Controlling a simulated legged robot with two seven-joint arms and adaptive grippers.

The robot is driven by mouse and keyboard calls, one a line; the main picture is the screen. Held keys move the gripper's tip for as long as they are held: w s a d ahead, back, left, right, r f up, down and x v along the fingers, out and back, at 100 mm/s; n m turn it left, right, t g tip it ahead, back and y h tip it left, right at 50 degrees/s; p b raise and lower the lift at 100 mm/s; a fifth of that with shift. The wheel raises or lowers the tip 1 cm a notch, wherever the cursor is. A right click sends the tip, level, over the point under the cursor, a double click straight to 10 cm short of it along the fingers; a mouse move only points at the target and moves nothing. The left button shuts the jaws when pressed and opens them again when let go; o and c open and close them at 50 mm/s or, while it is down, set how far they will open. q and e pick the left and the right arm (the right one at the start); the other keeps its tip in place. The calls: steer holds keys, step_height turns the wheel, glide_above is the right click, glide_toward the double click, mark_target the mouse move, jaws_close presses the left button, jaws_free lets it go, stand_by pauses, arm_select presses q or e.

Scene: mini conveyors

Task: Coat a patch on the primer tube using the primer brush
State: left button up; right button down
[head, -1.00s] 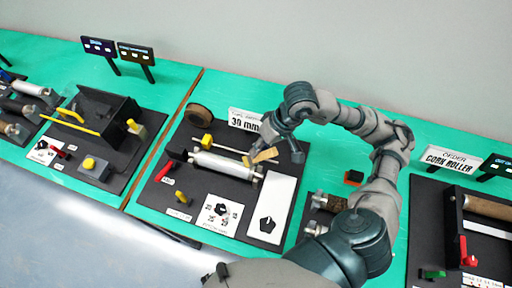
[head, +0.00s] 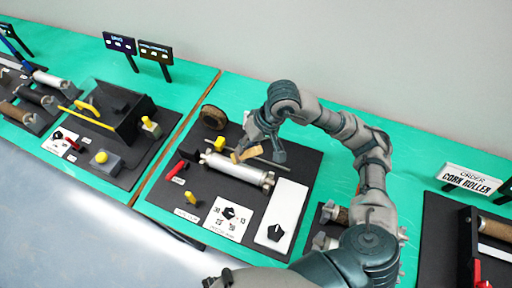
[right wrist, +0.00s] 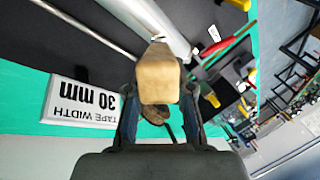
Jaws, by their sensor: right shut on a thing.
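A pale silver tube (head: 238,169), the likely primer tube, lies on a black board in the middle of the head view. It also shows at the top of the right wrist view (right wrist: 165,22). My right gripper (head: 258,148) is above the tube's far side, shut on a tan block-shaped piece (head: 249,153), likely the primer brush. The block fills the space between the fingers in the right wrist view (right wrist: 159,78). Its far end is close to the tube; I cannot tell whether they touch. My left gripper is not in view.
A thin rod (head: 268,162) runs behind the tube. A red lever (head: 177,169), a yellow peg (head: 191,198), a dial card (head: 228,218) and a white plate with a black knob (head: 280,212) surround it. A brown roll (head: 213,117) is behind.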

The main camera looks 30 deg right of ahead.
steer(key=shift+w+a, duration=0.15)
steer(key=shift+a, duration=0.45)
steer(key=shift+w+a, duration=0.15)
steer(key=shift+a, duration=0.4)
steer(key=shift+w+a, duration=0.45)
steer(key=shift+w, duration=0.15)
steer(key=shift+w+b, duration=0.4)
steer(key=shift+w, duration=0.2)
steer(key=shift+w+d, duration=0.1)
steer(key=shift+w, duration=0.1)
steer(key=shift+a, duration=0.4)
steer(key=shift+a+r, duration=0.1)
steer(key=shift+r, duration=0.4)
arm_select(q)
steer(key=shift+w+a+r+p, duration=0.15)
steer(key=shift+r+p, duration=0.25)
steer(key=shift+p, duration=0.25)
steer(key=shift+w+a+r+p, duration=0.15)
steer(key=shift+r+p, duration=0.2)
steer(key=shift+p, duration=0.25)
arm_select(e)
steer(key=r, duration=0.5)
steer(key=shift+d+r, duration=0.15)
steer(key=shift+d, duration=0.05)
steer(key=shift+a, duration=0.1)
